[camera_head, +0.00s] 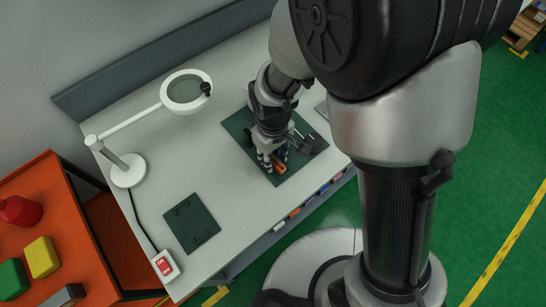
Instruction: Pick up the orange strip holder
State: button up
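A small orange part (280,169), which looks like the orange strip holder, shows on the dark green mat (238,122) on the white workbench. It is right beside and partly behind my gripper (271,164), which points down at the mat. A small blue part (281,154) shows close to the fingers. The fingers are small and overlap the orange part in this view. I cannot tell whether they touch it, or whether they are open or shut.
A dark device (310,144) stands on the mat right of my gripper. A magnifier lamp (129,170) and a red-and-white switch box (165,265) are on the bench. An orange cart (35,180) stands at the left.

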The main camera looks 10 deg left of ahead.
grip_shut()
dwell(0.3)
